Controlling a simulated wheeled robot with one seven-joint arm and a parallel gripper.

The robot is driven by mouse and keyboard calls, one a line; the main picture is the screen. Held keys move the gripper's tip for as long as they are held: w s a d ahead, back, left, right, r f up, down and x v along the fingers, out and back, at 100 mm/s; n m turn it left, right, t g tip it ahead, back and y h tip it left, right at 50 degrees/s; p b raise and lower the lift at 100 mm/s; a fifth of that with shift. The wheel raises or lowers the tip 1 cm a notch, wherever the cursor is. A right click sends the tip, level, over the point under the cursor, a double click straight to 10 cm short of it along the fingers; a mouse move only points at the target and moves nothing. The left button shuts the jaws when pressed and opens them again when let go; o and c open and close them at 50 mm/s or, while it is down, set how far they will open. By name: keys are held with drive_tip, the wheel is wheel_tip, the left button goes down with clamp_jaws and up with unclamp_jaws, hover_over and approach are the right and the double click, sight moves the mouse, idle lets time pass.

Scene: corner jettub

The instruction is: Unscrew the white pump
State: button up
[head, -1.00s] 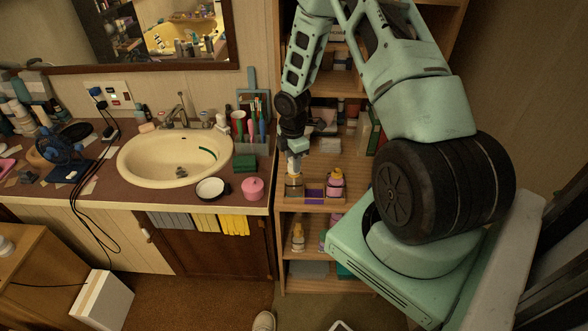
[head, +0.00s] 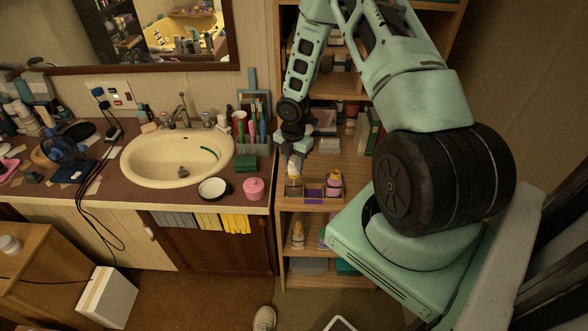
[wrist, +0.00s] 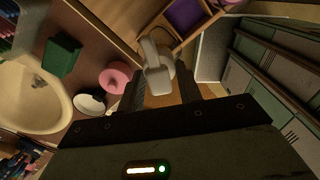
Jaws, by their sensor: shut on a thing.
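The white pump (wrist: 157,66) points up the picture in the wrist view, between the two dark fingers of my gripper (wrist: 160,88). My gripper is shut on it. In the head view my gripper (head: 294,162) reaches down over the pump's bottle (head: 293,188), an amber one standing on the middle shelf. The fingers hide part of the pump there. In the wrist view only a small orange-brown patch shows below the pump, and the screw joint is hidden.
A pink-purple bottle (head: 333,186) stands just right of the held one, with a purple-lined tray (head: 314,193) between them. The wooden shelf (head: 327,165) has uprights close by. A counter with a sink (head: 177,158) and a pink jar (head: 253,188) lies left.

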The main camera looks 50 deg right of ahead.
idle(0.3)
drive_tip(key=shift+s+r+n+p, duration=0.1)
drive_tip(key=shift+r+n+p, duration=0.05)
drive_tip(key=shift+n+p, duration=1.95)
drive_tip(key=shift+n, duration=0.9)
drive_tip(key=shift+r+p, duration=1.45)
drive_tip(key=shift+r, duration=0.1)
drive_tip(key=shift+r+p, duration=0.55)
drive_tip(key=shift+r, duration=0.8)
wheel_tip(320, 180, up, 6)
